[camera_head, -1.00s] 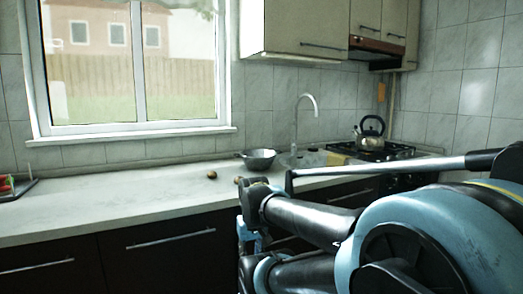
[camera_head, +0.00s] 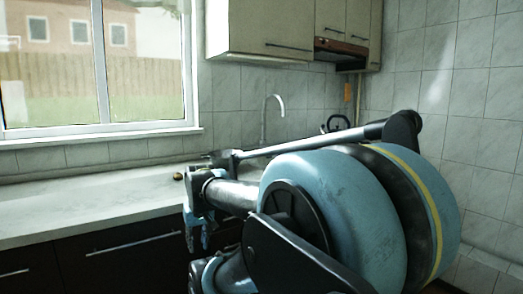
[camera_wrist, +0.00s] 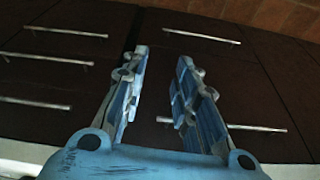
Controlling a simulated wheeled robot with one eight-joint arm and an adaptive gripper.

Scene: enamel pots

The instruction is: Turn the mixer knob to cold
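The sink's faucet spout (camera_head: 272,112) is a pale, curved pipe standing at the back of the counter in the head view. Its base and the mixer knob are hidden behind my arm. My gripper (camera_head: 194,232) hangs in front of the dark cabinets, below the counter's front edge and to the left of the faucet. In the wrist view my gripper (camera_wrist: 163,56) has its two blue fingers apart with nothing between them. Neither the faucet nor the knob shows in the wrist view.
The light counter (camera_head: 85,204) is mostly clear at left. A small round brown thing (camera_head: 178,176) lies on it near my arm. A kettle's handle (camera_head: 338,122) shows behind my arm. Dark cabinet fronts (camera_wrist: 235,75) with bar handles face the gripper.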

